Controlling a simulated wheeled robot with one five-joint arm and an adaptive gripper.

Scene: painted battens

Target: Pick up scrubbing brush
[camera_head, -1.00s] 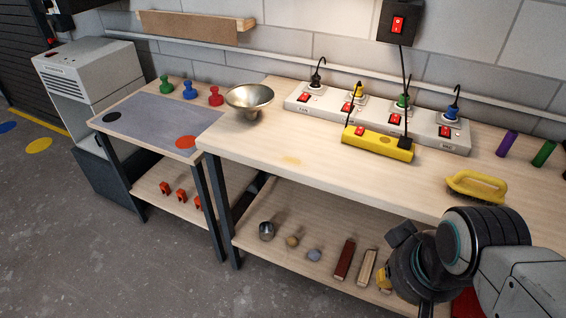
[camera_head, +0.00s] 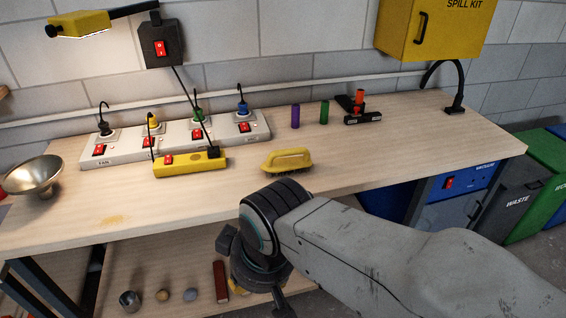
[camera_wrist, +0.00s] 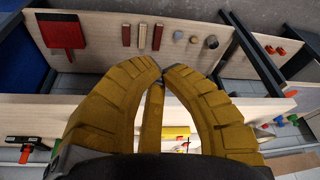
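The scrubbing brush (camera_head: 287,160) has a yellow looped handle and dark bristles. It lies on the wooden bench top, bristles down, right of the yellow power strip. In the head view my wrist is in front of the bench, below and left of the brush, and mostly hides my gripper. In the wrist view the yellow ribbed fingers of my gripper (camera_wrist: 161,72) curve together, with their tips meeting and nothing seen held. I cannot make out the brush in the wrist view; the fingers cover the middle.
The yellow power strip (camera_head: 190,164) and a metal bowl (camera_head: 33,176) stand left on the bench (camera_head: 370,150). Purple (camera_head: 295,116) and green (camera_head: 324,112) cylinders stand behind the brush. A lower shelf holds small items and a red dustpan (camera_wrist: 62,32). Bench top around the brush is clear.

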